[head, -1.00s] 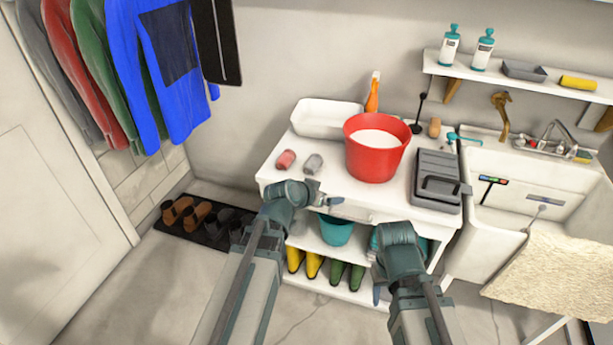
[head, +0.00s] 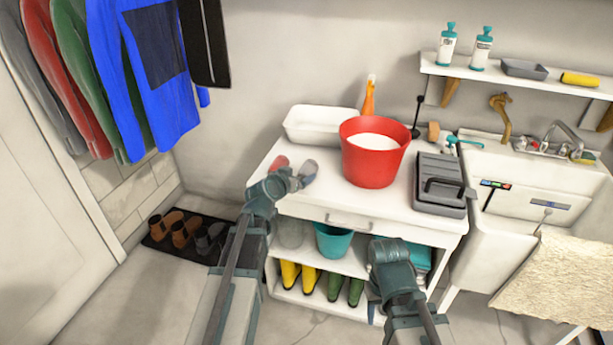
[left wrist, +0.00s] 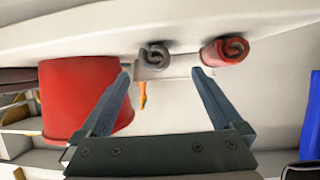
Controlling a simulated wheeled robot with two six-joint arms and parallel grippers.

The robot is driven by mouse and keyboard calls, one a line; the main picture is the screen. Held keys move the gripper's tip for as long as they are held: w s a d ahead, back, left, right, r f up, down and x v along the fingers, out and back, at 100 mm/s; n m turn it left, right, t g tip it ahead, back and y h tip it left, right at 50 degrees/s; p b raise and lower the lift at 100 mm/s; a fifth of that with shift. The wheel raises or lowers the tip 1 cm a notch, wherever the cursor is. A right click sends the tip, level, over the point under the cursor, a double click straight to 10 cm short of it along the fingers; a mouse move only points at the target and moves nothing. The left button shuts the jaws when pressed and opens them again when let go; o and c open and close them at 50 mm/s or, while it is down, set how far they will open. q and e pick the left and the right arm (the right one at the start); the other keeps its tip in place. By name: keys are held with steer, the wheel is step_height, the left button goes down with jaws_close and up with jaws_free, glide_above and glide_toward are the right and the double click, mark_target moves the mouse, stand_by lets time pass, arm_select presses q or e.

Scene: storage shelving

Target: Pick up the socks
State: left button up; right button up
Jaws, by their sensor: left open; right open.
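Two rolled socks lie side by side on the white worktop: a red one (head: 280,163) and a grey one (head: 310,167). My left gripper (head: 298,182) is at the worktop's front edge, just before the socks, and partly covers them in the head view. In the left wrist view its fingers (left wrist: 162,72) are spread and empty. The grey sock (left wrist: 154,57) shows between and beyond the fingertips; the red sock (left wrist: 225,51) lies outside them to the right. My right gripper (head: 376,311) is low in front of the lower shelves, mostly hidden by its arm.
A red bucket (head: 369,163) stands right of the socks, with a white basin (head: 318,125) behind and a grey case (head: 440,184) farther right. A teal bucket (head: 334,240) and boots (head: 312,281) sit on shelves below. The sink (head: 520,182) is at the right.

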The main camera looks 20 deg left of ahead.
mark_target(307, 169)
arm_select(q)
steer(key=shift+x, duration=1.15)
steer(key=shift+b+x, duration=1.2)
steer(key=shift+x, duration=1.4)
steer(key=shift+s+d, duration=0.1)
steer(key=shift+d, duration=0.1)
steer(key=shift+c, duration=0.3)
steer(key=c, duration=1.4)
steer(key=shift+o, duration=0.2)
steer(key=shift+r, duration=0.1)
